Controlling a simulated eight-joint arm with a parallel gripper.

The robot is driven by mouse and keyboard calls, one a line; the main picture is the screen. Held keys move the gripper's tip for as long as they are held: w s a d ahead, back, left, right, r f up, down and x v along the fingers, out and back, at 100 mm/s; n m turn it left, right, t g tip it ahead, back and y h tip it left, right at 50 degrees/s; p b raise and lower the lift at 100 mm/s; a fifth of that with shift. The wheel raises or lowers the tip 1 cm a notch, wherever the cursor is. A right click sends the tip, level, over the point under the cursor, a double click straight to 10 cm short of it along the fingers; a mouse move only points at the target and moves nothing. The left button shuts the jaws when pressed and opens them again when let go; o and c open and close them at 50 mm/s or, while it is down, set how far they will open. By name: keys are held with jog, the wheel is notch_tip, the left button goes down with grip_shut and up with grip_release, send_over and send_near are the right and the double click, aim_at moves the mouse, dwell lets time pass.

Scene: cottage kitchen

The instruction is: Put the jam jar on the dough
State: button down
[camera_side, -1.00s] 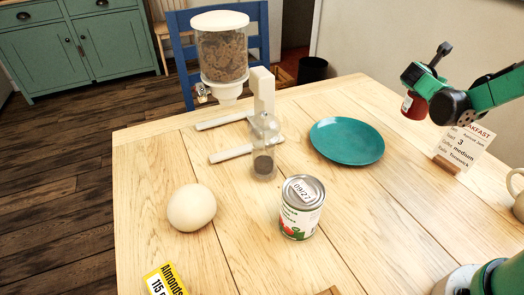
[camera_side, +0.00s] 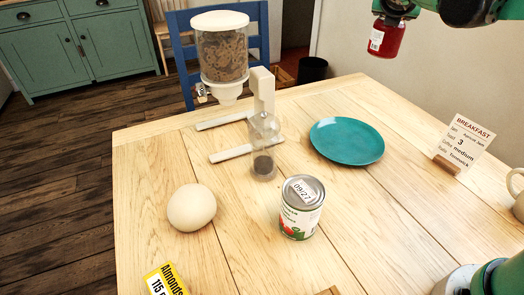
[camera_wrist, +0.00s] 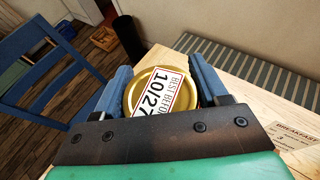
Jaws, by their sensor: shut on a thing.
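The jam jar (camera_side: 386,39) is red with a white label, held high above the back right of the table in the side view. In the wrist view its gold lid (camera_wrist: 158,90) carries a label reading "BEST BEFORE 10/27". My gripper (camera_side: 392,12) is shut on the jar, with a finger on each side of the lid in the wrist view (camera_wrist: 163,88). The dough (camera_side: 191,208) is a pale round ball on the front left of the table, well apart from the jar.
A teal plate (camera_side: 346,141) lies below and left of the jar. A cereal dispenser (camera_side: 222,60), a glass shaker (camera_side: 263,150) and a tin can (camera_side: 301,208) stand mid-table. A breakfast card (camera_side: 463,143), a mug (camera_side: 517,190) and an almonds packet (camera_side: 165,281) are near the edges.

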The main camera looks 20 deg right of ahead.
jog(key=w+a+r+n+t+y, duration=0.15)
jog(key=a+n+y, duration=0.25)
jog(key=a, duration=0.9)
jog(key=w+a+r+n+t+y, duration=0.1)
jog(key=w+a+n+t+y, duration=0.25)
jog(key=a, duration=0.85)
jog(key=s+a+r+n+g+y, duration=0.1)
jog(key=s+a+n+y, duration=0.35)
jog(key=a, duration=0.55)
jog(key=s+a+r+n+g+y, duration=0.1)
jog(key=s+a+r+n+y, duration=0.15)
jog(key=s+a+y, duration=0.6)
jog(key=shift+w+a+f+n+h, duration=0.15)
jog(key=shift+w+a+f+h, duration=0.4)
jog(key=shift+f, duration=2.85)
jog(key=shift+w+a+f+n+h, duration=0.2)
jog(key=shift+f+h, duration=0.55)
jog(key=shift+f, duration=2.7)
jog(key=shift+w+a+f+n+h, duration=0.1)
jog(key=shift+w+a+f+h, duration=0.45)
jog(key=shift+f, duration=2.85)
jog(key=shift+s+d, duration=0.1)
jog(key=shift+s, duration=0.05)
jog(key=shift+c, duration=0.2)
grip_release()
jog(key=shift+f, duration=0.1)
